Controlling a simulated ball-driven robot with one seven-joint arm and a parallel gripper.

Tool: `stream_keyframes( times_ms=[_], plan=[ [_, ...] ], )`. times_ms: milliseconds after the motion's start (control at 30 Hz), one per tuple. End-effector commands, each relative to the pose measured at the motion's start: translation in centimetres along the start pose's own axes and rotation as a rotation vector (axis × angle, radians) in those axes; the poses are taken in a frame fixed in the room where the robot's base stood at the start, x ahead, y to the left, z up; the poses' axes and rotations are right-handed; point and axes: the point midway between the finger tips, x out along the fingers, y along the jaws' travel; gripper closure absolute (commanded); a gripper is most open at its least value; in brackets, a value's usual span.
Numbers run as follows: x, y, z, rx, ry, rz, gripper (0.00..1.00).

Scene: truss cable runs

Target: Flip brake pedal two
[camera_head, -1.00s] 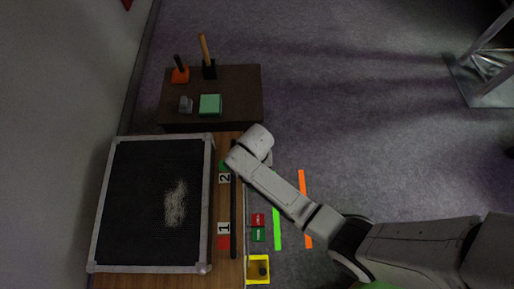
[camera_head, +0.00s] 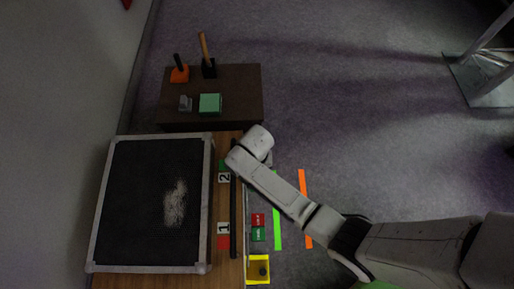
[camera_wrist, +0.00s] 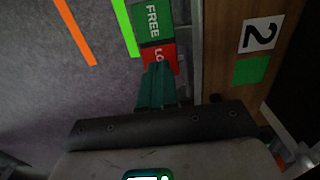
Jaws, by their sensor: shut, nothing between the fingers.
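I cannot make out brake pedal two; my arm (camera_head: 285,193) covers the area beside the number 2 label (camera_head: 224,178) in the head view. That label (camera_wrist: 261,34) also shows in the wrist view, above a green patch (camera_wrist: 250,70). My gripper (camera_wrist: 158,68) has green fingers that are shut and empty. Its tips overlap the lower part of a red plate (camera_wrist: 159,52), partly hiding its lettering. A green plate reading FREE (camera_wrist: 153,20) lies just above it. In the head view, the red plate (camera_head: 258,219) and green plate (camera_head: 258,234) lie below my forearm. The gripper is hidden there.
A wooden strip (camera_head: 231,262) with a number 1 label (camera_head: 223,228) runs beside a black framed panel (camera_head: 140,210). A yellow-framed box (camera_head: 258,281) is at the bottom. Green (camera_head: 278,228) and orange (camera_head: 303,190) strips lie on the carpet. A dark table (camera_head: 240,110) stands above.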

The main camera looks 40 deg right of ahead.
Motion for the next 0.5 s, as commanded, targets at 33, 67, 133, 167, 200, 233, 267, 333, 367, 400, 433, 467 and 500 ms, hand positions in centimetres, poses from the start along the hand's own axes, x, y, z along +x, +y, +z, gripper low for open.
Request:
stream_keyframes(
  times_ms=[33,67,133,167,200,233,267,333,367,400,433,467,500],
  plan=[
    [0.11,-0.01,-0.01,0.000,0.000,0.000,1.00],
    [0.16,-0.01,-0.01,0.000,0.000,0.000,1.00],
    [0.25,-0.01,-0.01,0.000,0.000,0.000,1.00],
    [0.29,-0.01,-0.01,0.000,0.000,0.000,1.00],
    [0.34,-0.01,-0.01,0.000,0.000,0.000,1.00],
    [0.38,-0.01,-0.01,0.000,0.000,0.000,1.00],
    [0.42,-0.01,-0.01,0.000,0.000,0.000,1.00],
    [0.52,-0.02,-0.01,0.000,0.000,0.000,1.00],
    [0.56,-0.02,-0.01,0.000,0.000,0.000,1.00],
    [0.61,-0.02,-0.01,0.000,0.000,0.000,1.00],
    [0.65,-0.02,-0.02,0.000,0.000,0.000,1.00],
    [0.69,-0.02,-0.01,0.000,0.000,0.000,1.00],
    [0.75,-0.02,-0.01,0.000,0.000,0.000,1.00]
  ],
)
